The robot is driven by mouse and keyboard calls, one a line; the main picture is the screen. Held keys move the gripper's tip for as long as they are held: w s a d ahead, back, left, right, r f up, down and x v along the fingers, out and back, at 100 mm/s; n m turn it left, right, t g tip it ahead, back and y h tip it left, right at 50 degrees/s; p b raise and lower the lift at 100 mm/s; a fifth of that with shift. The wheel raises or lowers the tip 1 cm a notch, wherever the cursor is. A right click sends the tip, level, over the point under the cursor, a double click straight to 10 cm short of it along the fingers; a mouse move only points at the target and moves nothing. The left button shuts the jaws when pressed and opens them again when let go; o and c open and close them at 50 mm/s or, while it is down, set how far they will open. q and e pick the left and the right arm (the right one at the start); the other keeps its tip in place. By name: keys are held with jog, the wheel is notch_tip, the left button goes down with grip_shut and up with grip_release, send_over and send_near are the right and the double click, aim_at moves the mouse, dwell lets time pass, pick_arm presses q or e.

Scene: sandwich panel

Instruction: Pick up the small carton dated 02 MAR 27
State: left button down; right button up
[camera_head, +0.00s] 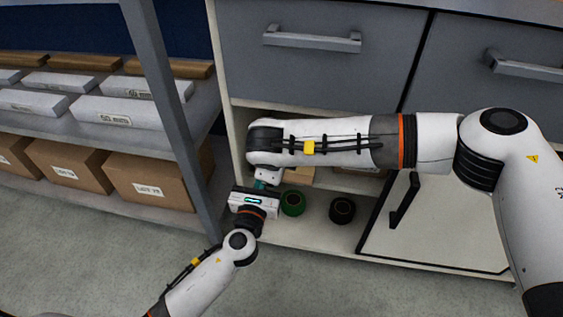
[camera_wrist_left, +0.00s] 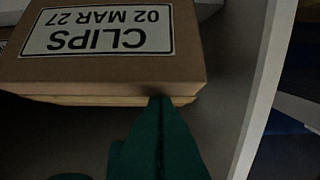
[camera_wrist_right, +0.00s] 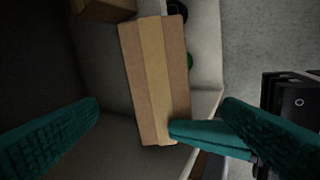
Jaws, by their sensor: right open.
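The carton (camera_wrist_left: 120,50) labelled CLIPS, 02 MAR 27 shows upside down in the left wrist view. Its taped face (camera_wrist_right: 152,70) shows in the right wrist view, and a tan part (camera_head: 299,175) that seems to be it shows in the head view. My left gripper (camera_wrist_left: 160,102) has its teal fingers together, tip at the carton's lower edge; whether it touches cannot be told. It also shows in the right wrist view (camera_wrist_right: 178,130), by a corner of the carton. My right gripper (camera_wrist_right: 162,112) is open and empty, its fingers spread on both sides of the carton.
The carton is in a low open compartment under grey drawers (camera_head: 310,45). A green roll (camera_head: 292,203) and a black roll (camera_head: 342,210) lie on its floor. Another carton (camera_wrist_right: 105,8) is close by. A grey rack post (camera_head: 175,100) stands left; a white door (camera_head: 430,225) is right.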

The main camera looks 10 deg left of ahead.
pick_arm(q)
jog(key=shift+f, duration=0.3)
pick_arm(e)
jog(key=shift+d+f+n, duration=0.2)
jog(key=shift+n, duration=0.7)
jog(key=shift+f, duration=0.1)
jog(key=x, duration=1.2)
jog(key=shift+w+d, duration=0.15)
jog(key=shift+w, duration=0.05)
jog(key=shift+r, duration=0.2)
jog(key=c, duration=1.1)
pick_arm(q)
jog(key=shift+r, duration=0.75)
pick_arm(e)
jog(key=shift+c, duration=0.2)
pick_arm(q)
jog(key=s, duration=1.2)
jog(key=shift+f, duration=0.25)
pick_arm(e)
jog(key=shift+w, duration=0.1)
